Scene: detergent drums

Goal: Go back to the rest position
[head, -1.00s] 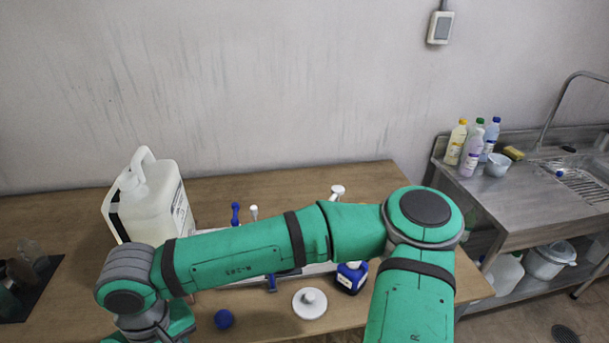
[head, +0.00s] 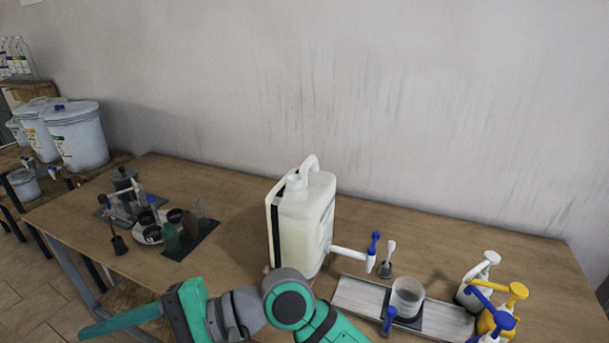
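My green and grey arm crosses the bottom edge of the head view. My gripper (head: 115,322) points left over the front edge of the wooden table (head: 225,190). One long green finger shows side-on, so I cannot tell whether it is open or shut. I see nothing hanging from it. A white detergent drum (head: 304,235) with a handle stands upright on the table behind my arm. Its white tap (head: 350,255) with a blue lever points right.
A clear beaker (head: 407,297) stands on a grey tray (head: 360,295) right of the drum. Pump bottles (head: 478,285) stand at the right. A dark mat (head: 190,248) with small vessels lies left. Large white buckets (head: 78,137) stand far left. The table's back strip is clear.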

